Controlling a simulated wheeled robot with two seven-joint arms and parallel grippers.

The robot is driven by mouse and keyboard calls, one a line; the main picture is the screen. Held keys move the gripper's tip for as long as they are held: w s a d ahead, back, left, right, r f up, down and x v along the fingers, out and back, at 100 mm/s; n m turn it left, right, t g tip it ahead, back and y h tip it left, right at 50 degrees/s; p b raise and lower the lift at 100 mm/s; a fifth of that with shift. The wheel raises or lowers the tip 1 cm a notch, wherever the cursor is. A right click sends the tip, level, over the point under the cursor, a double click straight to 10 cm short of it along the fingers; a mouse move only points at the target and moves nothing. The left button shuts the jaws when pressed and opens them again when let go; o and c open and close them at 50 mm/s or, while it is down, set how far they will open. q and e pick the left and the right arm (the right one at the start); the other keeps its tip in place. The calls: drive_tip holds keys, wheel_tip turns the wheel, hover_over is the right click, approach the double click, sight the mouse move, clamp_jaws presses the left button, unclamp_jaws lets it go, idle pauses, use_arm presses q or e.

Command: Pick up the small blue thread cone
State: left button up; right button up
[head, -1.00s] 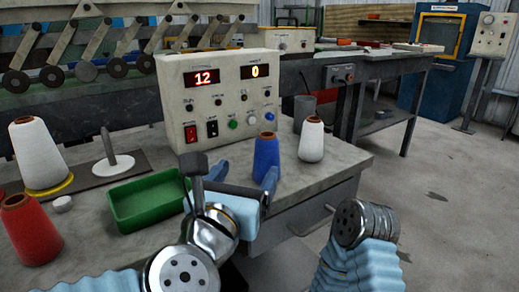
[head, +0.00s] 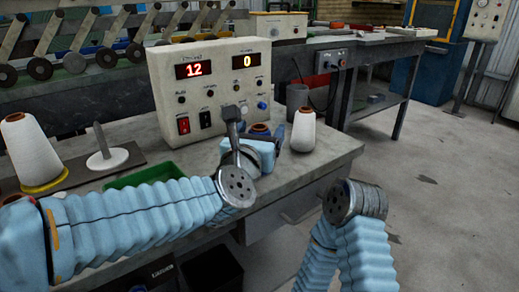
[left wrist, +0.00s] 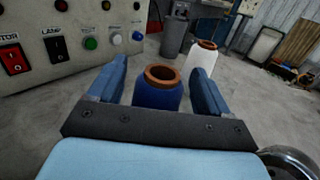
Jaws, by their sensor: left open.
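The small blue thread cone (left wrist: 158,92) has a brown top and stands upright on the grey table. In the left wrist view it sits between the two blue fingers of my left gripper (left wrist: 160,68), with a gap showing on each side. My left gripper is open around it. In the head view only the cone's brown top and a bit of blue (head: 260,129) show behind the gripper body; its lower part is hidden. My right arm shows at the lower right of the head view, but its gripper is out of view.
A white cone (head: 303,130) stands close to the right of the blue one. The control box (head: 211,95) stands behind. A green tray (head: 142,176), a spindle on a dark plate and a larger white cone (head: 30,150) are to the left.

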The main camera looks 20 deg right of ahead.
use_arm(q)
clamp_jaws()
idle(0.4)
